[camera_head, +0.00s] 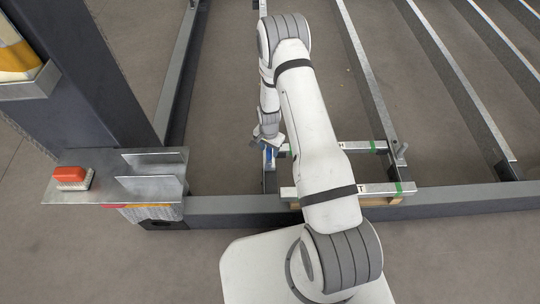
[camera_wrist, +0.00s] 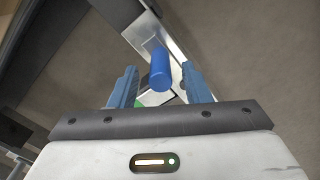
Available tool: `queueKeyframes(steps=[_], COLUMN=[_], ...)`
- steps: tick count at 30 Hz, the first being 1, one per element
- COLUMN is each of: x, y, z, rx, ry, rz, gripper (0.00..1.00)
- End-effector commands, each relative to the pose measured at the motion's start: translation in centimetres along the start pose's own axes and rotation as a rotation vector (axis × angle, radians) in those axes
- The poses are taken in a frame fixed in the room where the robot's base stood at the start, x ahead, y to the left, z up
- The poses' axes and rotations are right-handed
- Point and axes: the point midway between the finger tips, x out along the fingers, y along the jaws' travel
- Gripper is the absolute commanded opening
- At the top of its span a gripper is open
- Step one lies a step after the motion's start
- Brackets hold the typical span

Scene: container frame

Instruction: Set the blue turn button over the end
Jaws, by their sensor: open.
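The blue turn button (camera_wrist: 160,68) shows in the wrist view as a blue cylinder in front of a metal bar end (camera_wrist: 152,35). It lies between the two blue fingers of my gripper (camera_wrist: 160,85), which are apart with a gap on each side of it. In the head view my gripper (camera_head: 267,143) hangs beside the left ends of the short metal rails. A bit of blue shows just below it there, and I cannot tell whether it is the button or a finger. My arm hides part of the rails.
A dark post and a metal shelf (camera_head: 85,190) with a red block (camera_head: 70,175) stand at left. Long bars (camera_head: 450,70) run at right. Bare floor lies between.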

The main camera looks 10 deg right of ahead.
Motion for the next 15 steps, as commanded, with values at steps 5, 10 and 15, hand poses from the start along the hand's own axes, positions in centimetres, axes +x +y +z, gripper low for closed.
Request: queueKeyframes(steps=[5, 10, 15], x=[2.8, 3.6, 3.6], y=[0.0, 0.0, 0.0], z=[0.0, 0.0, -0.1], rx=[0.000, 0.000, 0.000], ry=[0.000, 0.001, 0.001], rz=[0.000, -0.001, -0.001], gripper=[0.43, 0.43, 0.43])
